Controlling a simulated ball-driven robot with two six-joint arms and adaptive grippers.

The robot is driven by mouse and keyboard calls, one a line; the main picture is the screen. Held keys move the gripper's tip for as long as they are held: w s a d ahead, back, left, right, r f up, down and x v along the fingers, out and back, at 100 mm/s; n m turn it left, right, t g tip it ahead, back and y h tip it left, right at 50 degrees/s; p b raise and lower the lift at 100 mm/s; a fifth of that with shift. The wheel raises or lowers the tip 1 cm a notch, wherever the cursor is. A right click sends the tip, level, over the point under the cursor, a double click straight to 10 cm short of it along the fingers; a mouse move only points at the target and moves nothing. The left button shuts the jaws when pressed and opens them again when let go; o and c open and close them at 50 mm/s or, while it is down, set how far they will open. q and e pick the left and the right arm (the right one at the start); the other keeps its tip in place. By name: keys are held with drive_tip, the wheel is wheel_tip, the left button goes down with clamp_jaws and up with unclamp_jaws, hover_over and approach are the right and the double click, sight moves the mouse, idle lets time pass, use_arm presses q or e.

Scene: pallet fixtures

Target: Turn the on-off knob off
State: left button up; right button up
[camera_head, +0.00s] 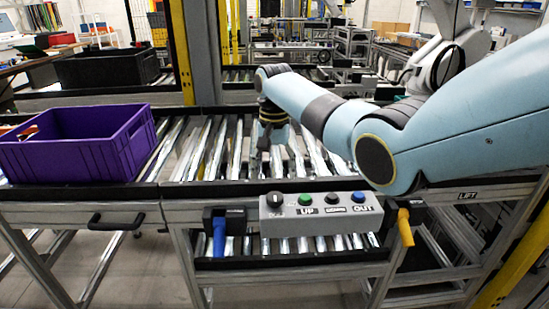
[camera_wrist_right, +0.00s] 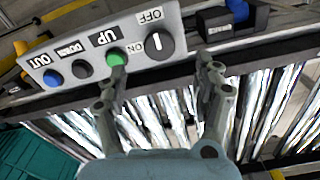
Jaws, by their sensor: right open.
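The on-off knob (camera_head: 274,199) is a black round knob at the left end of a grey control box (camera_head: 322,218). In the right wrist view the knob (camera_wrist_right: 159,46) has a white line on its face, with OFF and ON labels beside it. My right gripper (camera_head: 270,156) hangs above the rollers behind the box, partly hidden by its own arm. In the right wrist view its open fingers (camera_wrist_right: 161,66) point at the box, one on each side of the knob's line, with nothing between them. The knob appears apart from both fingers. My left gripper is not in view.
Green UP (camera_head: 305,200), black DOWN (camera_head: 331,199) and blue OUT (camera_head: 358,197) buttons sit right of the knob. A blue handle (camera_head: 219,236) and a yellow handle (camera_head: 405,227) flank the box. A purple crate (camera_head: 84,149) stands on the conveyor at left.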

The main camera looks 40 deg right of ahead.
drive_tip(key=shift+r, duration=1.75)
